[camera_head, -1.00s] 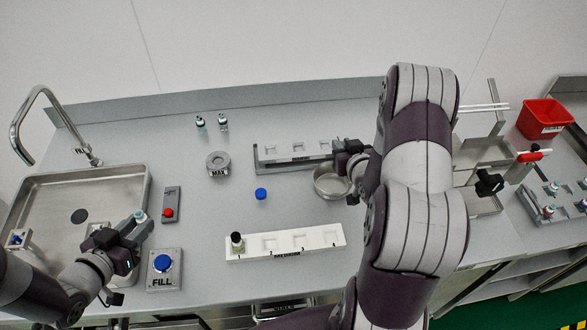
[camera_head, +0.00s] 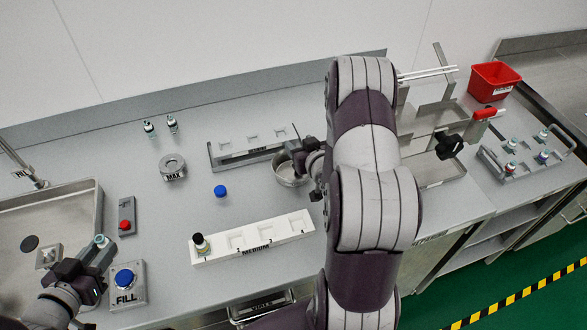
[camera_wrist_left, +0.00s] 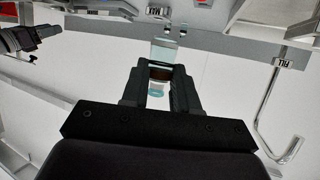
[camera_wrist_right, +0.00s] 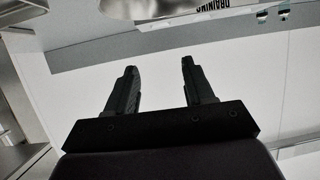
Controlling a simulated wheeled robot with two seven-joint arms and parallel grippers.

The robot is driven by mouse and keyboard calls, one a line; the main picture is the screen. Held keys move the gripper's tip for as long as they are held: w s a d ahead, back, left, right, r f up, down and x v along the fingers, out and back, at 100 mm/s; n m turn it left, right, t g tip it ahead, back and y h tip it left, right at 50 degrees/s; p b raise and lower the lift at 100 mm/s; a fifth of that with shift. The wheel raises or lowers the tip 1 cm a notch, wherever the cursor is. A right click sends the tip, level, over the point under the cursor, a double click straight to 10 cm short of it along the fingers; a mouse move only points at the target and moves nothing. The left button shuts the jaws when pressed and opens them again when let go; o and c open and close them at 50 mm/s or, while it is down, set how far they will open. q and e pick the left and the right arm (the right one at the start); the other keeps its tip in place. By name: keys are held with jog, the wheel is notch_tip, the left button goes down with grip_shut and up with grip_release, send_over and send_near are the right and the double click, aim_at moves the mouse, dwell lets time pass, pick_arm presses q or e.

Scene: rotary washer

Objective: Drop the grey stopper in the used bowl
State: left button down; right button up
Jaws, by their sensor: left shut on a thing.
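My left gripper (camera_head: 92,256) is shut on a small clear vial (camera_wrist_left: 160,75) at the left, above the counter near the sink. The vial has a brown band and pale teal parts in the left wrist view. My right gripper (camera_head: 303,152) is beside a round metal bowl (camera_head: 286,173). In the right wrist view its fingers (camera_wrist_right: 157,68) are apart with nothing between them, and the bowl's underside or side (camera_wrist_right: 150,8) shows at the top edge. I cannot make out a grey stopper, and the bowl's inside is partly hidden.
A white MEDIUM rack (camera_head: 285,238) holds a black-topped vial (camera_head: 200,243). A DRAINING rack (camera_head: 220,158) stands behind, near a grey MAX ring (camera_head: 173,168). The FILL button (camera_head: 124,279) is close to my left gripper. A red bin (camera_head: 495,82) is far right.

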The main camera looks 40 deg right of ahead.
jog(key=v, duration=1.2)
jog(key=shift+b, duration=0.35)
jog(key=shift+f, duration=0.15)
